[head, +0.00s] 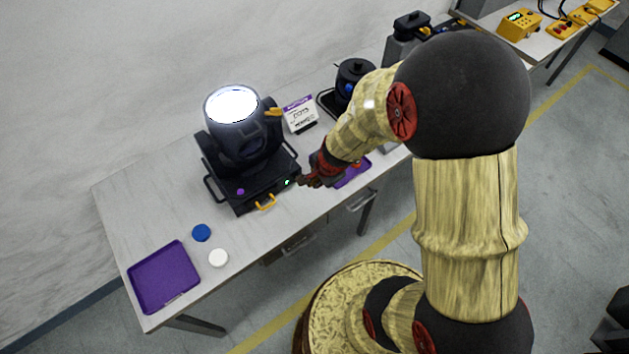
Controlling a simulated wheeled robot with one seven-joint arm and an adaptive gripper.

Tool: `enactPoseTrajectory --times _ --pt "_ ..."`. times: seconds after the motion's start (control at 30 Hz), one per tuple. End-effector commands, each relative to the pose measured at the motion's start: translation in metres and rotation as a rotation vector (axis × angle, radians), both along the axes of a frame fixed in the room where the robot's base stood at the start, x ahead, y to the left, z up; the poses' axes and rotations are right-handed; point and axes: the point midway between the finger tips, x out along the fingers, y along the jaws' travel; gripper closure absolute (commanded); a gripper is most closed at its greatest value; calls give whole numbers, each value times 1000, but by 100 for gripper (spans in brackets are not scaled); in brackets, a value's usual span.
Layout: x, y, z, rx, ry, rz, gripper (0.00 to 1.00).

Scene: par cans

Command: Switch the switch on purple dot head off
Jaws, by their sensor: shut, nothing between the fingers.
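The purple dot head (240,145) is a black moving-head light on the table, its round lens lit bright white. A purple dot (240,191) marks the front of its base. A small green light (287,182) glows at the right part of the base's front. The switch itself is too small to make out. My gripper (302,182) is shut and empty, its tips at the right front corner of the base, close to the green light. I cannot tell whether they touch it.
A purple tray (164,278), a blue disc (201,232) and a white disc (218,258) lie at the left. A white card (299,116) and a smaller black device (354,78) stand behind my arm. Another purple tray (354,174) is partly hidden. A yellow handle (266,203) juts from the base.

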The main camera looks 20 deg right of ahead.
Motion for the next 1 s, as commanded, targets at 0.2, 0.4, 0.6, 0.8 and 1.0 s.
enactPoseTrajectory --times 0.2,0.4,0.6,0.8,1.0 --pt "13 3 -47 -1 1 1 100" --pt "29 7 -72 0 1 1 100" --pt "49 11 -72 -1 1 3 100" --pt "59 13 -74 0 0 0 100" --pt "61 13 -74 0 0 1 100"
